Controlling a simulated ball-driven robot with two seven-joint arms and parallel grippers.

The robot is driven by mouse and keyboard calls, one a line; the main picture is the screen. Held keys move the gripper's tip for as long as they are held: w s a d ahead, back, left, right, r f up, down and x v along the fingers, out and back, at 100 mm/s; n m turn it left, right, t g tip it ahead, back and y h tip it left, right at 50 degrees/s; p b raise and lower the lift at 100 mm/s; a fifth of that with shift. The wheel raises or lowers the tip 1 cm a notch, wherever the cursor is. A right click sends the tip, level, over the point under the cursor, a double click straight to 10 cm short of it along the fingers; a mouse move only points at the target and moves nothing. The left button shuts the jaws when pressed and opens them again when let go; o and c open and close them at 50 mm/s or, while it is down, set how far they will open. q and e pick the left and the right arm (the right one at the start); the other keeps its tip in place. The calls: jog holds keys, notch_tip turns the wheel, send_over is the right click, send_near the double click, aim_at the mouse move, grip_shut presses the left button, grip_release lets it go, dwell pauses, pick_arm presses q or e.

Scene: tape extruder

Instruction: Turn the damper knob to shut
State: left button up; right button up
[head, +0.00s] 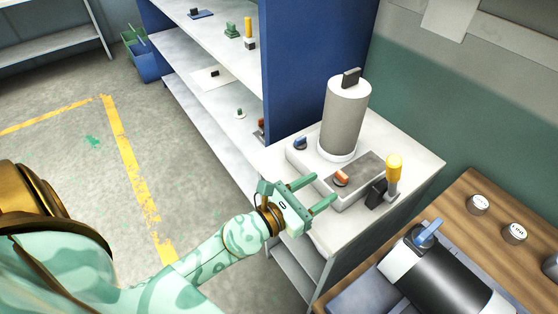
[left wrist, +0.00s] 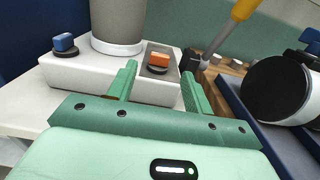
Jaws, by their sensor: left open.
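Two knobs sit on the white machine base (head: 330,205). An orange-topped knob (head: 341,178) is on its grey panel, and a blue-topped knob (head: 300,143) is at its left end. No label shows which is the damper knob. My left gripper (head: 324,188) is open and empty, its fingers pointing at the orange knob from the front left. In the left wrist view the orange knob (left wrist: 158,61) shows between and beyond the fingertips, apart from them; the blue knob (left wrist: 64,44) is off to the left. My right gripper is not in view.
A tall grey cylinder (head: 345,115) stands behind the panel. A yellow-handled lever (head: 393,170) rises right of the orange knob. A black and white drum with a blue handle (head: 428,234) lies at front right. A shelf unit (head: 215,85) stands at the left.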

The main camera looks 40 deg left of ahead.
pick_arm(q)
jog(key=b+v, duration=0.4)
jog(key=v, duration=0.6)
jog(key=shift+s, duration=0.4)
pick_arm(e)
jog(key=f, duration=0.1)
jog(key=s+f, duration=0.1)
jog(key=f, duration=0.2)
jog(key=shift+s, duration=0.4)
pick_arm(q)
jog(key=shift+a, duration=0.15)
